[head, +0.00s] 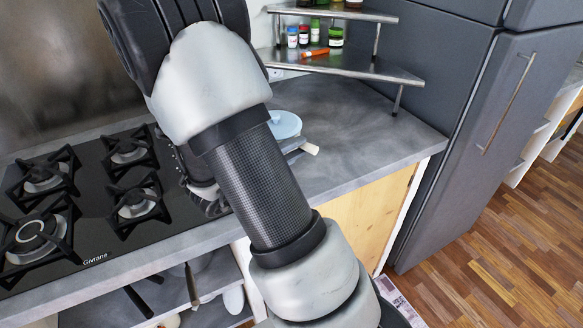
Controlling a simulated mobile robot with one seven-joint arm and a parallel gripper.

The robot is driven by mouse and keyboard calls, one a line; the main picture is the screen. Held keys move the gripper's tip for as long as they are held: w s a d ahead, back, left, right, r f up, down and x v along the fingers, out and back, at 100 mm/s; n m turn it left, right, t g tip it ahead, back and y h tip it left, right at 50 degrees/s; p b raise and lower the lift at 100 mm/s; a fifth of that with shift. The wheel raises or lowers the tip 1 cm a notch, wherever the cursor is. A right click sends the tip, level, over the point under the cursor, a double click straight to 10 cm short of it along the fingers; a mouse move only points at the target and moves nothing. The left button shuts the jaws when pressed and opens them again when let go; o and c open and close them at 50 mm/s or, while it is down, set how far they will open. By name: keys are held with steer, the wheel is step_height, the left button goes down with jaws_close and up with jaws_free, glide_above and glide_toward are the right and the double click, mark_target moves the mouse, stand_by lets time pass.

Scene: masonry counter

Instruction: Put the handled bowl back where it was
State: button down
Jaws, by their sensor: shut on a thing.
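The handled bowl (284,123) looks like a light blue round shape on or just above the grey counter, right of the hob. My forearm hides its left part, and I cannot make out its handle. My gripper (300,149) is mostly hidden behind the forearm. Only grey finger-like parts with a pale tip show, just below the bowl in the picture. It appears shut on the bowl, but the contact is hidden. I cannot tell whether the bowl touches the counter.
A black gas hob (95,205) fills the left of the counter. A metal corner shelf (345,64) holds several small jars at the back. A grey fridge (470,110) stands at the right. Bare counter (370,135) lies right of the bowl. Open shelves with utensils are below.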

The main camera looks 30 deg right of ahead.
steer(key=shift+f+b, duration=0.65)
steer(key=shift+f, duration=1.75)
steer(key=shift+r, duration=0.1)
steer(key=c, duration=1.6)
jaws_free()
steer(key=shift+f, duration=0.2)
steer(key=shift+c, duration=0.2)
steer(key=shift+r, duration=0.1)
